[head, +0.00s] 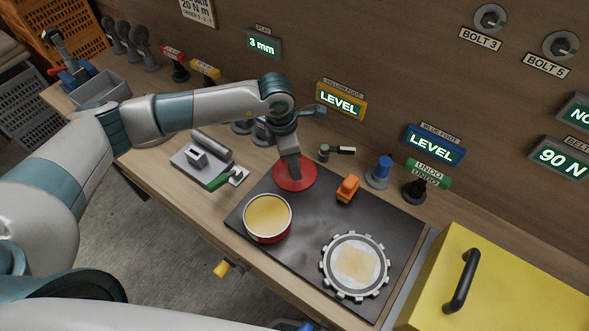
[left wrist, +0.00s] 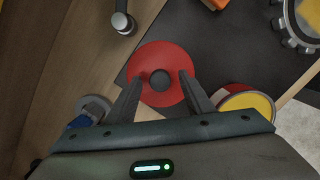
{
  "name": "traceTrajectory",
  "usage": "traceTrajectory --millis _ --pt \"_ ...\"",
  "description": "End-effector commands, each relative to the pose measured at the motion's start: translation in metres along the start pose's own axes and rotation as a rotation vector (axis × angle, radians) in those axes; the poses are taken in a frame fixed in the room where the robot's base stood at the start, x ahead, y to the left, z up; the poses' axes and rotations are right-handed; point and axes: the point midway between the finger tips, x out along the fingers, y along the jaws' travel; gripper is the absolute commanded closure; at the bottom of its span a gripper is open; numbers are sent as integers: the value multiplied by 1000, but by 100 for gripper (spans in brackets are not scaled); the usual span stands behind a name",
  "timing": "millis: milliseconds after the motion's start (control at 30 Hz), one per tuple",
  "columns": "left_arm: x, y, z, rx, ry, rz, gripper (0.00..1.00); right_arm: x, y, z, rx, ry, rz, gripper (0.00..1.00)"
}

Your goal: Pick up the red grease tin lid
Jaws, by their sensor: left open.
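The red grease tin lid (head: 296,176) is a red disc lying at the back left edge of the dark mat. In the left wrist view the lid (left wrist: 160,58) shows a dark round knob (left wrist: 160,80) at its middle. My left gripper (head: 293,172) is over the lid. In the left wrist view its open fingers (left wrist: 160,78) stand on either side of the knob, apart from it. I cannot tell how far the fingertips are above the lid. The open grease tin (head: 268,238), red with yellow grease inside, stands on the mat in front of the lid. My right gripper is not in view.
The dark mat (head: 300,245) also carries a toothed ring (head: 355,266) and an orange block (head: 347,189). A small hammer-like tool (head: 335,151) lies behind the lid. A yellow box (head: 500,285) stands at right.

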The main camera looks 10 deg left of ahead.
Motion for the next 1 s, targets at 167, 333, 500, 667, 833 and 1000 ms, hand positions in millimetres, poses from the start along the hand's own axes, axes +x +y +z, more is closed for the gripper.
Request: traceTrajectory --millis 167,333,500,667,833,1000 --pt "0 0 0 0 0 0 69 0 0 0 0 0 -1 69" --pt "0 0 0 0 0 0 97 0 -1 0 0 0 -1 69" --pt "0 0 0 0 0 0 98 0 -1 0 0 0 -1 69" --pt "-2 0 0 0 -1 1 98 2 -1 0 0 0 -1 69" --pt "-11 1 2 0 -2 2 98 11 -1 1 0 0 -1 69" --pt "-33 1 6 2 -3 4 98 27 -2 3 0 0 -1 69"
